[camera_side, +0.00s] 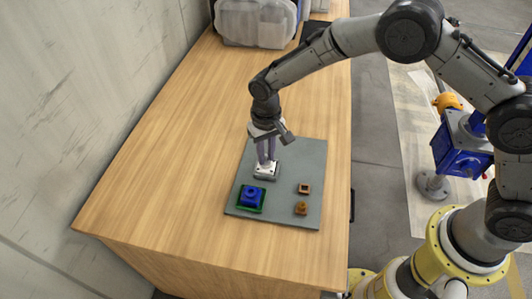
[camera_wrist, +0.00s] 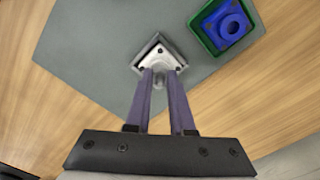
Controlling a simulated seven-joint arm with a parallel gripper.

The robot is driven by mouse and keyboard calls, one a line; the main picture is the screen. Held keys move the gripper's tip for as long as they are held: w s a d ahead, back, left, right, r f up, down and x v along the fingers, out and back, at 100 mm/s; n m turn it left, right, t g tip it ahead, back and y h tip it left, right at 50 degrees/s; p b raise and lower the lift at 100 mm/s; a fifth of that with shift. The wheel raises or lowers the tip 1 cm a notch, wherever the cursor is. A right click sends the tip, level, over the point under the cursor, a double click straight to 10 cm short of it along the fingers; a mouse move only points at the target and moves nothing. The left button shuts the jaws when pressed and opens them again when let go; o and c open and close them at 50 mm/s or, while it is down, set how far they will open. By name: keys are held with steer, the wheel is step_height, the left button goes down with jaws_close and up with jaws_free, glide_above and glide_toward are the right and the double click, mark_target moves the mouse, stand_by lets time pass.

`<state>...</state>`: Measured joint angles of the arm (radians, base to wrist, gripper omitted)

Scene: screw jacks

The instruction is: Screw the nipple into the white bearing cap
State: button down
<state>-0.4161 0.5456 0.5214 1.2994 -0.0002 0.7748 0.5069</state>
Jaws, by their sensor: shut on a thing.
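The white bearing cap (camera_side: 266,174) is a small pale square block with a dark base edge, on the grey mat. It also shows in the wrist view (camera_wrist: 152,52), turned like a diamond, with dark holes near its corners. My gripper (camera_side: 267,161) points down right over it, fingertips at its top. In the wrist view the two purple-grey fingers (camera_wrist: 163,73) are close together, shut on a small grey piece, seemingly the nipple (camera_wrist: 159,83). The fingers hide most of it, so I cannot tell how deep it sits in the cap.
A blue block (camera_side: 251,195) with a round hollow top sits in a green square holder (camera_side: 240,205) to the front left. The wooden table (camera_side: 160,165) is clear at left.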

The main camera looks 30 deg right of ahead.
steer(key=m, duration=0.8)
steer(key=c, duration=0.9)
jaws_free()
